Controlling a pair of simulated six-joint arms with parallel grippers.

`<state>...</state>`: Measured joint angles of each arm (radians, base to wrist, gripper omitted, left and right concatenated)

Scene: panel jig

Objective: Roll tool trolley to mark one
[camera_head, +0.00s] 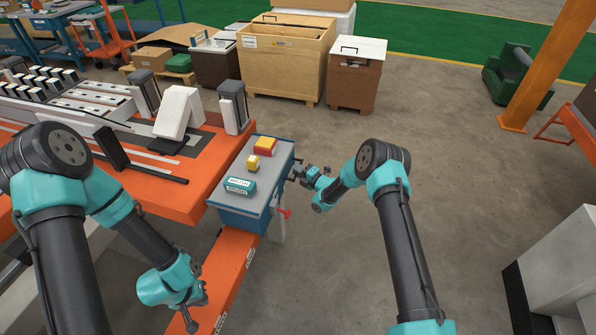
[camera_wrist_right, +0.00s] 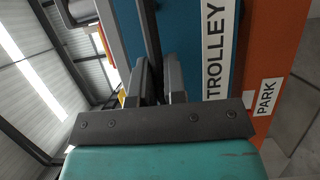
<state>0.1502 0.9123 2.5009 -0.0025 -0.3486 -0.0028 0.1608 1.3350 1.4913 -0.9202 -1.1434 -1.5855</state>
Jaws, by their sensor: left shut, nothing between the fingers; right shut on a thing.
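The tool trolley (camera_head: 238,219) is a blue box with a grey top, beside the orange bench. In the right wrist view its blue side (camera_wrist_right: 225,25) carries a "TROLLEY" label. My right gripper (camera_head: 298,173) is at the trolley's right side, shut on its dark handle bar (camera_wrist_right: 150,35); the fingers hide part of the bar. An orange rail (camera_head: 229,270) runs below the trolley toward the front, with small white labels too small to read. An orange part with a "PARK" label (camera_wrist_right: 266,97) shows in the wrist view. My left gripper (camera_head: 192,318) is shut and empty over the rail's near end.
On the trolley top are a teal box (camera_head: 240,186), a yellow block (camera_head: 253,162) and a red-and-yellow piece (camera_head: 266,146). A red lever (camera_head: 284,213) sticks out at its right side. The orange bench (camera_head: 190,205) borders the left.

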